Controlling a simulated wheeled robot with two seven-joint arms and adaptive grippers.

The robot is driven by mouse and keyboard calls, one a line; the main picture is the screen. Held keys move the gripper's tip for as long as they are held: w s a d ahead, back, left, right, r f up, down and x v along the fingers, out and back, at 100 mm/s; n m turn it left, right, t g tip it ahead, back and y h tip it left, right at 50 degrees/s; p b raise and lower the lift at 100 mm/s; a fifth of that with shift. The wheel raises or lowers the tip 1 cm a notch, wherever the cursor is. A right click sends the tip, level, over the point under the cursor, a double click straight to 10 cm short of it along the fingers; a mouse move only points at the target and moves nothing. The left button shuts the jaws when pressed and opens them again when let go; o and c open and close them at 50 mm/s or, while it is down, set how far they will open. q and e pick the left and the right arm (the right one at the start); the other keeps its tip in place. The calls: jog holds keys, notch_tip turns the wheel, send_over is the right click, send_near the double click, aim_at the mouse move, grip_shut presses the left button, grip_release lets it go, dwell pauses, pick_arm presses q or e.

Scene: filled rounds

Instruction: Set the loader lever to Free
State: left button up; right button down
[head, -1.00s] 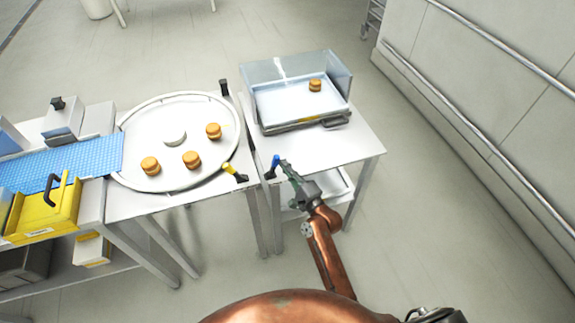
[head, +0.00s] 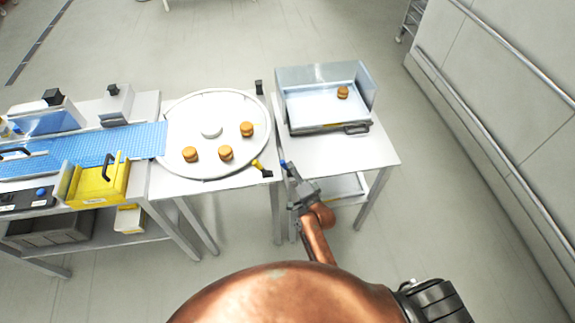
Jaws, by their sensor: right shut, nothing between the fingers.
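A lever with a blue grip (head: 283,164) stands at the front left edge of the right-hand table. A short lever with a yellow grip (head: 257,165) and a dark end sits at the front right rim of the round turntable (head: 181,170). No label tells which one is the loader lever, and no Free mark is readable. My right gripper (head: 289,171) is shut and empty, its tips close beside the blue grip; I cannot tell if they touch it. My left gripper is not in view.
Filled rounds (head: 226,153) sit on the turntable, and one (head: 343,92) lies in the clear-walled tray (head: 300,119) on the right table. A blue conveyor (head: 140,140) and a yellow box (head: 98,186) are at left. The floor at right is clear.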

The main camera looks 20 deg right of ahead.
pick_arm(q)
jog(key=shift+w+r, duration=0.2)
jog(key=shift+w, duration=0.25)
pick_arm(e)
jog(key=shift+a, duration=0.15)
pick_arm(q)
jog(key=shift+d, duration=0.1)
pick_arm(e)
jog(key=shift+d+r+p, duration=0.2)
jog(key=shift+d+p, duration=0.1)
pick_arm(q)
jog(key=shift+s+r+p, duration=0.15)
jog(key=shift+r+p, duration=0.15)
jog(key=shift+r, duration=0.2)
pick_arm(e)
jog(key=s+d+r, duration=0.2)
jog(key=s+d, duration=0.2)
jog(key=s, duration=0.6)
jog(key=shift+s, duration=0.15)
jog(key=shift+d, duration=0.1)
